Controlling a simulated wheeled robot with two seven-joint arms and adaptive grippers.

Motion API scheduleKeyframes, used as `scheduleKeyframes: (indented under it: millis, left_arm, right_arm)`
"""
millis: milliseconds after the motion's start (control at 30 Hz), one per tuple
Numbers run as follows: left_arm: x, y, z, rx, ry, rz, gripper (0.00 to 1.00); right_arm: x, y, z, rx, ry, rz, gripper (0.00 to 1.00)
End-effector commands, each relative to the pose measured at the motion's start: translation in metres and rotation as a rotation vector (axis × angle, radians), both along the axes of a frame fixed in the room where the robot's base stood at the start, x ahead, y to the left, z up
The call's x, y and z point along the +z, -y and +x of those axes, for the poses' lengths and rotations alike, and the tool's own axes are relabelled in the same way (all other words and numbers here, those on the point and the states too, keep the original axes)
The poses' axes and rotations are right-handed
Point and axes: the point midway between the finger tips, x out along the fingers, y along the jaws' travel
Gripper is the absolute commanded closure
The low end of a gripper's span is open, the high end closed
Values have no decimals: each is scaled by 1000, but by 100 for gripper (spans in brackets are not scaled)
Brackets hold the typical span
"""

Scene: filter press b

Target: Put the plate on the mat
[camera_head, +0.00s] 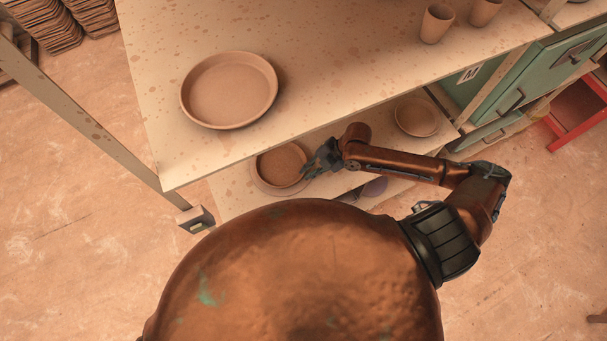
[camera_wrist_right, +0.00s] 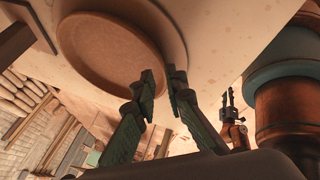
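A round brown clay plate (camera_head: 281,165) lies flat on the lower shelf, on a slightly wider, paler round piece (camera_head: 262,184) that may be the mat. The plate also shows in the right wrist view (camera_wrist_right: 108,48), with the paler ring (camera_wrist_right: 172,22) around it. My right gripper (camera_head: 314,163) is at the plate's right rim. In the right wrist view its fingertips (camera_wrist_right: 163,76) stand a little apart at the rim, with a narrow gap between them. A small gripper (camera_wrist_right: 229,98), apparently my left, shows beyond; its opening is unclear.
A larger shallow dish (camera_head: 230,91) stands on the upper board (camera_head: 330,60), which overhangs the lower shelf. Two cups (camera_head: 437,23) stand at its back. A smaller dish (camera_head: 417,117) lies farther right on the lower shelf. A grey box (camera_head: 195,219) sits by the left post.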

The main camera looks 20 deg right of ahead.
Motion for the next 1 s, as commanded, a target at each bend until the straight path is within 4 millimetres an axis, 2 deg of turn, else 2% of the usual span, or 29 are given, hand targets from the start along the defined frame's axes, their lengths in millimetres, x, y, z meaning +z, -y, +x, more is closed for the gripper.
scheduleKeyframes:
  millis: [200,400,600,1000]
  left_arm:
    - [-3,0,0,0,1,0,73]
    - [-3,0,1,0,1,0,73]
    - [-3,0,1,0,1,0,73]
    - [-3,0,1,0,1,0,73]
  right_arm:
    - [38,25,-8,-1,1,-5,88]
    - [60,38,-13,-1,-1,-2,88]
    - [69,41,-16,0,-1,0,88]
    - [65,36,-16,-24,-8,10,88]
